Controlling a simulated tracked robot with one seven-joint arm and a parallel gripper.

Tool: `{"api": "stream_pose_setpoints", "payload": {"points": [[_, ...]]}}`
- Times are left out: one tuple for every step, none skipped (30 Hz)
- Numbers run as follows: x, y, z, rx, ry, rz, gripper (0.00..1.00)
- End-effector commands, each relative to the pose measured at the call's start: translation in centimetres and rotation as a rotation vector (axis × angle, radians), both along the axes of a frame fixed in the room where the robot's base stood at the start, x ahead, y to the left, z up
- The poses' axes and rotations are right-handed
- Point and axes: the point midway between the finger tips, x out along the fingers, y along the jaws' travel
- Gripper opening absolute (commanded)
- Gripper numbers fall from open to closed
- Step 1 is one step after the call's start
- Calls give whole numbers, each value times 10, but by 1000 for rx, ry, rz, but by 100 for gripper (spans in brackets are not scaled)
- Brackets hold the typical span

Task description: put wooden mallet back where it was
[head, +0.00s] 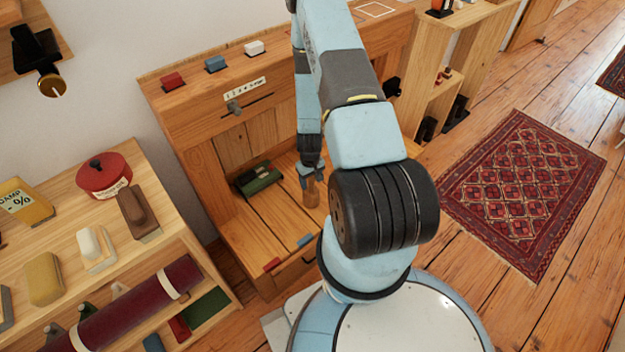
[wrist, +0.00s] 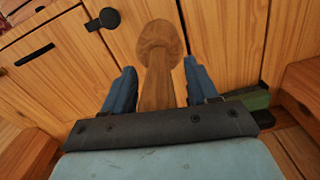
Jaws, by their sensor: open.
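The wooden mallet (head: 311,194) stands in the recess of the wooden bench, below my gripper (head: 311,172). In the wrist view, the mallet's round brown end (wrist: 160,42) lies beyond the fingertips and its narrower shaft runs back between the fingers. My gripper (wrist: 158,72) is open, with one blue finger on each side of the shaft. The palm bar hides the near end of the shaft.
A green block-like object (head: 258,177) lies left of the mallet; its edge shows in the wrist view (wrist: 248,98). Red (head: 272,265) and blue (head: 305,240) pieces sit on the recess's front edge. A crowded shelf (head: 150,170) stands left.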

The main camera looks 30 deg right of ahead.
Motion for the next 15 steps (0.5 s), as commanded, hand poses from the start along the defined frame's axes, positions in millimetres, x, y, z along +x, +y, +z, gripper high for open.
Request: {"api": "stream_pose_setpoints", "payload": {"points": [[0,0,0,0,0,0,58],[0,0,0,0,0,-1,58],[0,-1,1,0,0,-1,58],[0,-1,2,0,-1,-1,58],[0,-1,4,0,-1,-1,58],[0,-1,6,0,-1,-1,58],[1,-1,9,-1,-1,-1,58],[1,-1,11,-1,-1,-1,58],[1,-1,16,-1,-2,-1,58],[1,-1,20,-1,-3,-1,58],[2,-1,24,-1,-3,-1,58],[1,-1,30,-1,-2,-1,58],[1,-1,34,-1,-2,-1,58],[1,-1,39,-1,-2,-1,58],[2,-1,45,-1,-2,-2,58]]}}
